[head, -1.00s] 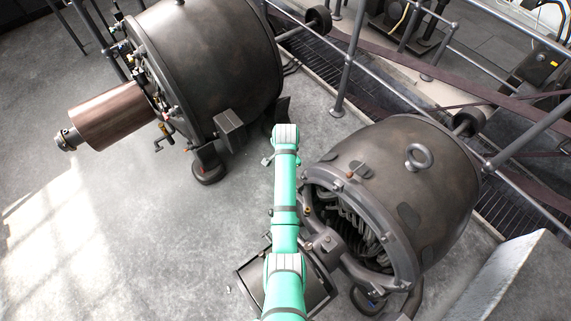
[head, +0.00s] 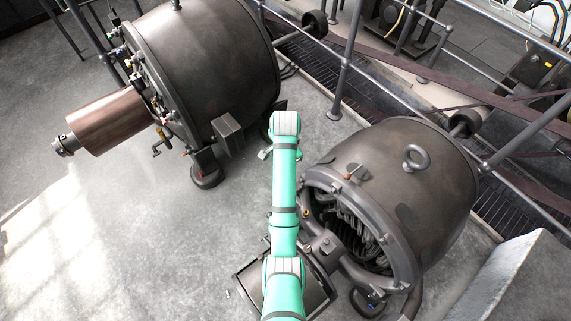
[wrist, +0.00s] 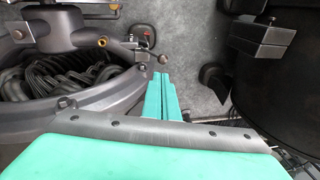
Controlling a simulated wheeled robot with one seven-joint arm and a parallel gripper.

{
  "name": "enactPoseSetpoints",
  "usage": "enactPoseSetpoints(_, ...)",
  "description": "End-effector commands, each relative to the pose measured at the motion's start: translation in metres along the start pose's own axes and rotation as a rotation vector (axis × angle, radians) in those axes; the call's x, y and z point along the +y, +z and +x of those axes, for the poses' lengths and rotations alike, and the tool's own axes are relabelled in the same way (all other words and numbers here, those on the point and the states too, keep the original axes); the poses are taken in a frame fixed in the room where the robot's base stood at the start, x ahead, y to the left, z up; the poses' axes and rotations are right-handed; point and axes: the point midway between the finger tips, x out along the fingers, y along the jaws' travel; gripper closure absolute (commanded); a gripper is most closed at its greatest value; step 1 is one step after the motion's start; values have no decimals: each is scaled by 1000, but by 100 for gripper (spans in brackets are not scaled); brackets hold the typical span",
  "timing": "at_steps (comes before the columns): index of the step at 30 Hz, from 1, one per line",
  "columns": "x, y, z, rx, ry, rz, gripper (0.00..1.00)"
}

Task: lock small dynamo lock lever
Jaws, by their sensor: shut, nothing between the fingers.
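The small dynamo (head: 405,180) is the dark drum at right in the head view, its open end showing coils. Its rim (wrist: 85,105) and coils fill the left of the wrist view. A small lever-like fitting with a reddish-brown tip (head: 349,173) sits on top of the rim. A brass-tipped fitting (wrist: 102,42) also shows on the rim in the wrist view. I cannot tell which is the lock lever. My gripper (wrist: 161,76) has green fingers, shut and empty, just beside the rim. In the head view my arm hides the fingers.
The large dynamo (head: 205,65) with its copper-coloured cylinder (head: 108,120) stands at left. Its side box (wrist: 272,42) shows at right in the wrist view. Railings (head: 345,65) run behind both dynamos. Bare floor (head: 150,235) lies at lower left.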

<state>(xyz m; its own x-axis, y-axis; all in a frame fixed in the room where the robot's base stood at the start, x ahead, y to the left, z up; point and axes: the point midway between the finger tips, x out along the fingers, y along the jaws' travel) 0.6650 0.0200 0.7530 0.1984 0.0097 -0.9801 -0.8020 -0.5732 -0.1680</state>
Motion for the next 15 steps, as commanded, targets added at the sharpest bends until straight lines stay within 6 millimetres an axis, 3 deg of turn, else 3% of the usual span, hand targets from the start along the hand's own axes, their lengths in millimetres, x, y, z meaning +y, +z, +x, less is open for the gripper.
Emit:
enactPoseSetpoints(6, -8, 5, -26, -1, -1, -9, 100)
enactPoseSetpoints(15, -8, 5, -34, -2, 0, -8, 100)
